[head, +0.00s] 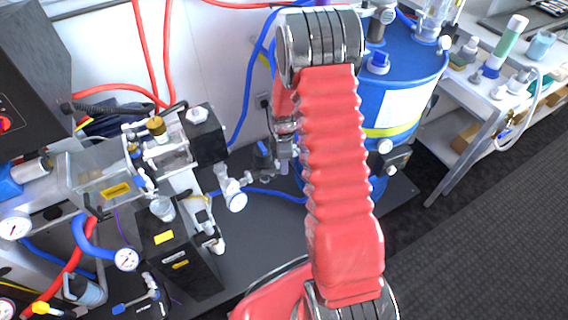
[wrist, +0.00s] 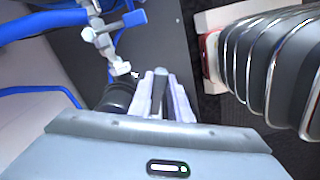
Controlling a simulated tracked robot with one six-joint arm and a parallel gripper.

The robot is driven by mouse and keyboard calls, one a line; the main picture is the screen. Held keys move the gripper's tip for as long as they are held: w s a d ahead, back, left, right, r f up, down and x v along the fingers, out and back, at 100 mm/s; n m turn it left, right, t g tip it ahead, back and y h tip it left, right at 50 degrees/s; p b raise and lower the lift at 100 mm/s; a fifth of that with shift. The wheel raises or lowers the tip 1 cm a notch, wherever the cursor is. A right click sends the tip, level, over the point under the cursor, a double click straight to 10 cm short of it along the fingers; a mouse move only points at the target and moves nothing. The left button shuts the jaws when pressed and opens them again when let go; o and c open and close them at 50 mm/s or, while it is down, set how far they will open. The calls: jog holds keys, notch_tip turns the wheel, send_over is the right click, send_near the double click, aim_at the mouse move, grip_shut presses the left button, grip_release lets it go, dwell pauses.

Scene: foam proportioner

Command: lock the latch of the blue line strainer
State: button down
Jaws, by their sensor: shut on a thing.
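In the wrist view, my gripper (wrist: 164,82) is shut on a narrow grey bar (wrist: 160,79), which looks like the strainer's latch. The fingers hide most of the bar, so I cannot tell whether it is locked. A black rounded body (wrist: 119,94), probably the blue line strainer, sits just left of the fingers and is partly hidden by the gripper housing. In the head view, a dark fitting (head: 262,157) on the blue line shows left of my arm. My gripper is mostly hidden behind the arm there.
A valve with a blue handle (wrist: 124,22) stands close to the fingers. A blue drum (head: 400,75) is right of my arm, and a pump unit (head: 110,175) with hoses and gauges is at left. A white bench (head: 500,90) stands at right. Dark floor at lower right is clear.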

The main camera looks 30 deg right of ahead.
jog(key=shift+s+a+m, duration=0.4)
jog(key=shift+a+m, duration=0.25)
jog(key=shift+m, duration=1.6)
jog(key=shift+s+a+m, duration=0.4)
jog(key=shift+a+m, duration=0.3)
jog(key=shift+m, duration=1.5)
jog(key=shift+s+a+m, duration=0.4)
jog(key=shift+a+m, duration=0.25)
jog(key=shift+m, duration=1.6)
jog(key=c, duration=1.6)
grip_release()
jog(key=shift+c, duration=0.2)
notch_tip(320, 180, up, 14)
jog(key=shift+f, duration=0.15)
